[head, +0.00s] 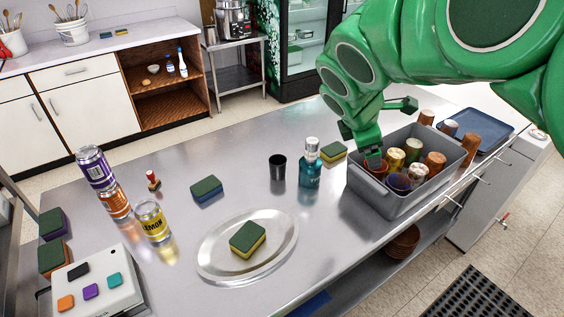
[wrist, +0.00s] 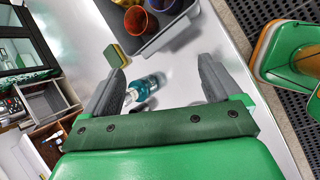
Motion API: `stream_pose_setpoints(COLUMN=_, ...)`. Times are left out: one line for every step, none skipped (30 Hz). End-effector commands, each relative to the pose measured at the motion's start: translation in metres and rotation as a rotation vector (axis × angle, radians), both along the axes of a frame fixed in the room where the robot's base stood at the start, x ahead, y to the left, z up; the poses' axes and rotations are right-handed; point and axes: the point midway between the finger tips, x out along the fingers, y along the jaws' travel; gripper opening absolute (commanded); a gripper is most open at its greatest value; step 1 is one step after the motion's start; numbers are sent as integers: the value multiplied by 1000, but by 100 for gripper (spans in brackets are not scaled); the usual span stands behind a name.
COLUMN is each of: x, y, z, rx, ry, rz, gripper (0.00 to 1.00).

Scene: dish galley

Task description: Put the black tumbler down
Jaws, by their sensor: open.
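The black tumbler (head: 277,166) stands upright on the steel counter (head: 240,150) in the head view, just left of a teal bottle (head: 310,165). Nothing holds it. The teal bottle (wrist: 147,86) shows beyond the gap, at counter level.
The grey bin (head: 385,205) holds several coloured cups. A blue tray (head: 478,130) lies beyond it. An oval plate (head: 215,262) bears a sponge (head: 248,238). Cans (head: 153,222) and a white button box (head: 105,280) are at left. Sponges (head: 206,190) lie around; the counter behind the tumbler is clear.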

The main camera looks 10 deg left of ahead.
Motion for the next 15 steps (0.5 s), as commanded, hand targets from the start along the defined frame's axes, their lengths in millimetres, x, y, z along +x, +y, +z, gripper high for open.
stream_pose_setpoints(x=15, y=19, z=-3, rx=-42, ry=-2, rz=103, gripper=91)
stream_pose_setpoints(x=24, y=30, z=-4, rx=-66, ry=-5, rz=164, gripper=91)
stream_pose_setpoints(x=36, y=45, z=-3, rx=-100, ry=-15, rz=247, gripper=91)
stream_pose_setpoints(x=44, y=57, z=-3, rx=-124, ry=-22, rz=310, gripper=91)
stream_pose_setpoints(x=52, y=69, z=-3, rx=-150, ry=-28, rz=372, gripper=91)
stream_pose_setpoints(x=61, y=85, z=-5, rx=-186, ry=-35, rz=449, gripper=91)
stream_pose_setpoints(x=68, y=95, z=-5, rx=-211, ry=-40, rz=502, gripper=91)
stream_pose_setpoints(x=73, y=106, z=-6, rx=-233, ry=-45, rz=552, gripper=91)
stream_pose_setpoints(x=79, y=118, z=-6, rx=-261, ry=-53, rz=613, gripper=91)
stream_pose_setpoints(x=83, y=127, z=-6, rx=-279, ry=-58, rz=652, gripper=91)
stream_pose_setpoints(x=86, y=135, z=-7, rx=-297, ry=-62, rz=690, gripper=91)
stream_pose_setpoints(x=90, y=144, z=-8, rx=-320, ry=-66, rz=733, gripper=91)
stream_pose_setpoints(x=92, y=152, z=-9, rx=-335, ry=-68, rz=763, gripper=91)
stream_pose_setpoints(x=95, y=158, z=-10, rx=-351, ry=-71, rz=791, gripper=91)
stream_pose_setpoints(x=97, y=166, z=-11, rx=-370, ry=-76, rz=828, gripper=91)
